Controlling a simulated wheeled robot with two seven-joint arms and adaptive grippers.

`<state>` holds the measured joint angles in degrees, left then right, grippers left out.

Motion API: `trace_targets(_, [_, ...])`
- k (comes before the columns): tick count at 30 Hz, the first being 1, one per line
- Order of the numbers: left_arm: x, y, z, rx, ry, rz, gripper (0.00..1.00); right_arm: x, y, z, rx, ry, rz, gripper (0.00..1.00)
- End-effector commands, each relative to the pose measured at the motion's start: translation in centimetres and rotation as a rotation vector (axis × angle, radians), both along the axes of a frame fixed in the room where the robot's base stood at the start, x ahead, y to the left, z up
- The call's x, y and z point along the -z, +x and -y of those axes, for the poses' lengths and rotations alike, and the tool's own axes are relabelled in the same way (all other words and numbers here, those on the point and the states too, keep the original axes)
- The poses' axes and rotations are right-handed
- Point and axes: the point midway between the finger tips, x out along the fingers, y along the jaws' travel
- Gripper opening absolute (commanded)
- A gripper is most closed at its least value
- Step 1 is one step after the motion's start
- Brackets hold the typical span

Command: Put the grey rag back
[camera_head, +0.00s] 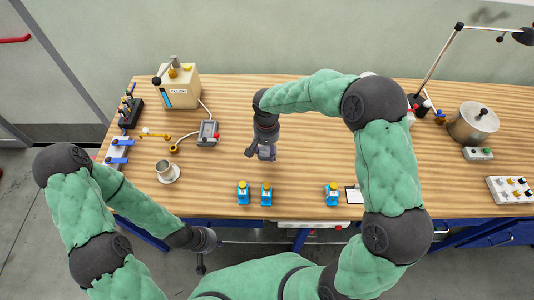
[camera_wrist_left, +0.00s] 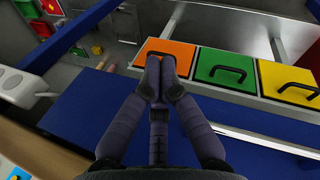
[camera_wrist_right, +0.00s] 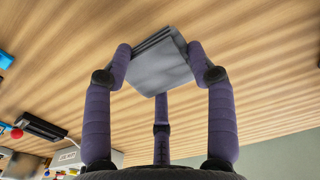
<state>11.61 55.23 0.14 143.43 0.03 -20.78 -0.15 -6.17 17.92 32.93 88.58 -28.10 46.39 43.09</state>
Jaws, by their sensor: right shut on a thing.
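The grey rag (camera_wrist_right: 158,62) is a folded grey square between the fingers of my right gripper in the right wrist view. My right gripper (camera_wrist_right: 160,72) is shut on it. In the head view my right gripper (camera_head: 262,153) hangs over the middle of the wooden table, pointing down; whether the rag touches the wood I cannot tell. My left gripper (camera_head: 203,262) is low, in front of the table's front edge. In the left wrist view its fingers (camera_wrist_left: 161,80) are together with nothing seen between them.
Blue bottles with yellow caps (camera_head: 243,192) stand near the front edge of the wooden table (camera_head: 310,165). A metal cup (camera_head: 167,172) and a grey box (camera_head: 208,133) are to the left, a pot (camera_head: 473,123) to the right. Coloured drawers (camera_wrist_left: 223,66) show below.

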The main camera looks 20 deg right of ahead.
Motion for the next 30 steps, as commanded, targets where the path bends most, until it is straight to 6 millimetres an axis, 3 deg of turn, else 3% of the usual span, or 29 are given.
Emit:
trace_targets(11, [0.8,0.0,0.0,0.000,0.000,0.000,0.00,4.0,0.7,0.3,0.000,0.000,-0.002,0.26])
trace_targets(23, [1.1,0.0,0.0,0.000,0.000,0.000,0.00,4.4,0.7,0.3,0.000,0.000,0.000,0.26])
trace_targets(24, [1.0,0.0,0.0,0.000,0.000,0.000,0.00,4.4,0.7,0.3,0.000,0.000,0.000,0.65])
trace_targets(25, [1.0,0.0,0.0,0.000,0.000,0.000,0.00,4.3,0.7,0.3,0.000,0.000,0.000,0.74])
trace_targets(26, [1.0,0.0,0.0,0.000,0.000,0.000,0.00,4.3,0.7,0.3,0.000,0.000,0.000,0.80])
trace_targets(30, [1.0,0.0,0.0,0.000,0.000,0.000,0.00,4.3,0.7,0.3,0.000,0.000,0.000,0.80])
